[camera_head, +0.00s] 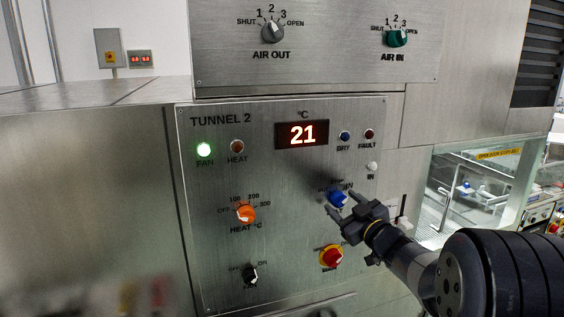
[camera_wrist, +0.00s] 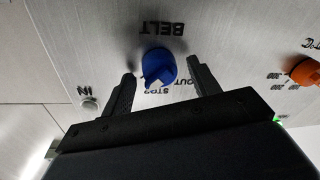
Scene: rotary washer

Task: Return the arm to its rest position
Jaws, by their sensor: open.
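My gripper (camera_head: 341,213) is open in front of the lower right of the TUNNEL 2 panel (camera_head: 290,265), close to the blue belt knob (camera_head: 338,199). In the wrist view the blue knob (camera_wrist: 158,67) shows between and beyond the two spread fingers of my gripper (camera_wrist: 163,78). A gap shows between the knob and each finger. The knob's word BELT reads upside down there. My arm comes in from the lower right of the head view and hides part of the panel's right edge.
The panel also carries an orange heat knob (camera_head: 246,213), a black fan knob (camera_head: 250,274) and a red-and-yellow switch (camera_head: 331,257) just below my gripper. The display (camera_head: 302,134) reads 21, and the green fan lamp (camera_head: 204,150) is lit. A glazed opening (camera_head: 470,190) lies to the right.

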